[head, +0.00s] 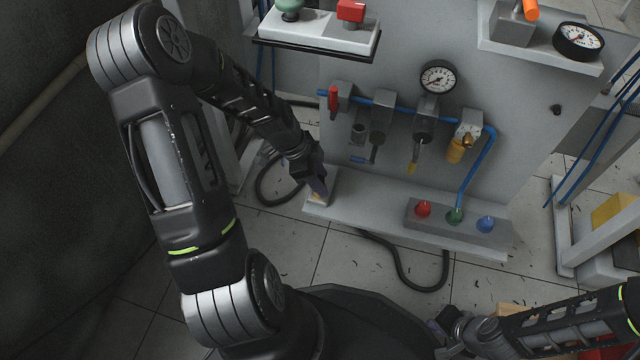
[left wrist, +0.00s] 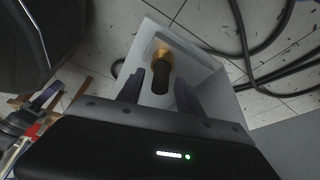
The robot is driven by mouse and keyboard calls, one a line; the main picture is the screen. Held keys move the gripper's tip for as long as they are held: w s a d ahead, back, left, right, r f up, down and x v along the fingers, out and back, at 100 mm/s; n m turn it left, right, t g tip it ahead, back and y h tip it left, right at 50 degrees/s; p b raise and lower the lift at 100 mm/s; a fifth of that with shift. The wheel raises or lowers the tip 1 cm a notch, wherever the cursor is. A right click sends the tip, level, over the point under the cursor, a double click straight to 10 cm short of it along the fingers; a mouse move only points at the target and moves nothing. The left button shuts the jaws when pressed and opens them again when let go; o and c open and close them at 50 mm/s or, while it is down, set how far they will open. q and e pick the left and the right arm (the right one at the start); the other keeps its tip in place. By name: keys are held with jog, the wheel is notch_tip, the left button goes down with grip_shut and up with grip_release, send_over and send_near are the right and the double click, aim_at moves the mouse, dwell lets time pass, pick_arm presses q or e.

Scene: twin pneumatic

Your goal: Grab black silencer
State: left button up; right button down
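The black silencer (left wrist: 160,79) shows in the left wrist view as a short dark cylinder with a brass-coloured end (left wrist: 162,54). It lies in or over a pale grey tray (left wrist: 207,72). My left gripper (left wrist: 160,88) is open, with one finger on each side of the silencer. I cannot tell whether either finger touches it. In the head view my left gripper (head: 318,187) is at the left end of the grey shelf (head: 370,212), and the silencer is hidden or too small to make out. My right gripper (head: 440,328) is low at the right, its fingers unclear.
A panel (head: 350,140) with a gauge (head: 437,77), valves and blue tubing stands behind the shelf. A black hose (head: 405,275) lies on the tiled floor.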

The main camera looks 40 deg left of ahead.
aim_at(321, 178)
pick_arm(q)
grip_shut()
jog(key=shift+r, duration=0.15)
dwell(0.5)
jog(key=shift+r+p, duration=0.5)
jog(key=shift+r, duration=0.05)
jog(key=p+v, duration=0.1)
jog(key=v, duration=0.1)
jog(key=shift+s+a+r+p, duration=0.15)
jog(key=shift+r+p, duration=0.1)
jog(key=shift+p, duration=0.05)
jog(key=s+a+p, duration=0.4)
jog(key=s+a, duration=0.6)
jog(key=a, duration=0.3)
jog(key=shift+a, duration=0.2)
jog(key=shift+s+f, duration=0.1)
jog(key=shift+f, duration=0.05)
